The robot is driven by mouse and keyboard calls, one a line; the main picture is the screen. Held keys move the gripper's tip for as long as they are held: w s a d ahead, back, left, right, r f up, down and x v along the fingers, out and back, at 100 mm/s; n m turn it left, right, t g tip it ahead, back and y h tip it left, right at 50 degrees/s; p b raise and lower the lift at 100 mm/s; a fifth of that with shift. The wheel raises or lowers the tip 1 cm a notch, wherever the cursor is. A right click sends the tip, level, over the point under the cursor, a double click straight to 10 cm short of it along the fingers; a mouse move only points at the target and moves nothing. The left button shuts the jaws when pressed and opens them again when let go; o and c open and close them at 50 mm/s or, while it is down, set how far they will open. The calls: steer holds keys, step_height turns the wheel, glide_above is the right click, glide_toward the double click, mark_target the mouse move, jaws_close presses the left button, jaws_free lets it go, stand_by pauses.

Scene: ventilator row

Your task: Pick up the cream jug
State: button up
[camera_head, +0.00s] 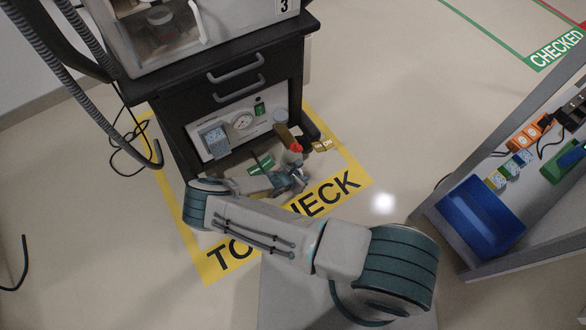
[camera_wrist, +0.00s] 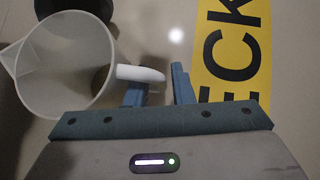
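The cream jug (camera_wrist: 62,65) fills the upper left of the wrist view, its wide mouth facing the camera and its spout at the left. Its handle (camera_wrist: 142,73) points right, towards the space between the fingers. My gripper (camera_wrist: 160,88) is open, with a clear gap between its two teal fingers. The left finger is close to the handle; I cannot tell whether they touch. In the head view my gripper (camera_head: 293,178) is low over the yellow floor marking, in front of the cart. I cannot make out the jug clearly there.
A dark cart (camera_head: 230,80) with drawers and a gauge panel stands behind my gripper. A red-topped item (camera_head: 295,148) is close by it. A shelf unit with a blue bin (camera_head: 480,217) stands at the right. Hoses hang at the left. Open floor lies between cart and shelf.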

jaws_close()
steer(key=shift+r, duration=0.15)
